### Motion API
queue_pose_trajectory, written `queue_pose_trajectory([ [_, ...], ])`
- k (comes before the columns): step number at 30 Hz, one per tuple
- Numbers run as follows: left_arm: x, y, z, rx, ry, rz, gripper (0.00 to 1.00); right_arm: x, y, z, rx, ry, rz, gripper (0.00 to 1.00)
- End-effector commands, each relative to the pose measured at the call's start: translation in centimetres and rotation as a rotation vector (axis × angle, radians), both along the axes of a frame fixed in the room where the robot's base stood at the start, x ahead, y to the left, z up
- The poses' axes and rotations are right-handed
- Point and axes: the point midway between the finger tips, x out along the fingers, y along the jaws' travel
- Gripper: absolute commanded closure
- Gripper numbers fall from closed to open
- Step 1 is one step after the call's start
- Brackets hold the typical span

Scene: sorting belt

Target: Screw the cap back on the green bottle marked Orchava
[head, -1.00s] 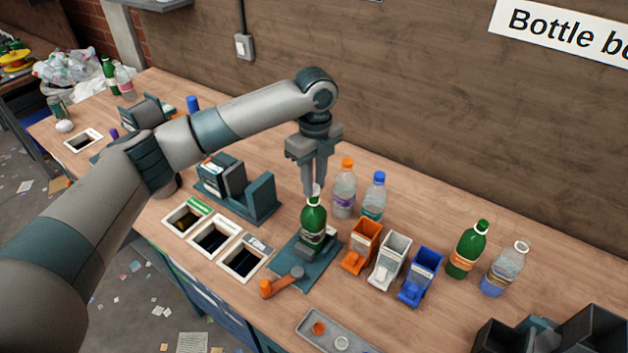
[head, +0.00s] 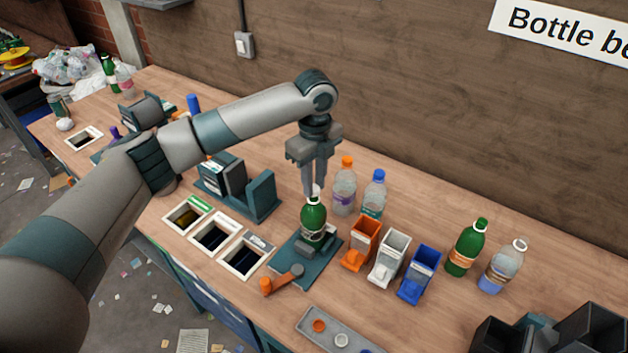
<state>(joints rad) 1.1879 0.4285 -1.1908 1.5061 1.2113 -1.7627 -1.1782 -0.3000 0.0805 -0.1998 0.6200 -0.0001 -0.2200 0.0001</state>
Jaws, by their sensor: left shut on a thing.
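A green bottle (head: 313,222) stands upright in a teal clamp fixture (head: 290,262) with an orange-handled lever (head: 281,280). Its label is too small to read. My left gripper (head: 313,191) points straight down over the bottle's neck, its fingers shut on a small pale cap (head: 316,190) at the bottle's mouth. The fingers partly hide the cap, and I cannot tell how far it sits on the thread. A second green bottle (head: 466,249) with a green cap and an orange label stands to the right. My right gripper is not in view.
Two clear bottles, one orange-capped (head: 344,188) and one blue-capped (head: 374,195), stand close behind the clamp. Orange (head: 361,243), white (head: 389,259) and blue (head: 419,275) small bins stand to its right. A grey tray (head: 364,346) with loose caps lies in front. Framed openings (head: 243,257) are at left.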

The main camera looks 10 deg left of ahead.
Motion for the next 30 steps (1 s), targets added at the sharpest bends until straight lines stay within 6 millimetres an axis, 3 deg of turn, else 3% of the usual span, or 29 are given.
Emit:
queue_pose_trajectory([
  [30, 0.05, -0.01, -0.77, -0.001, -0.001, 0.0, 0.98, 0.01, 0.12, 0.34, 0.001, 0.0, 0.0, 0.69],
])
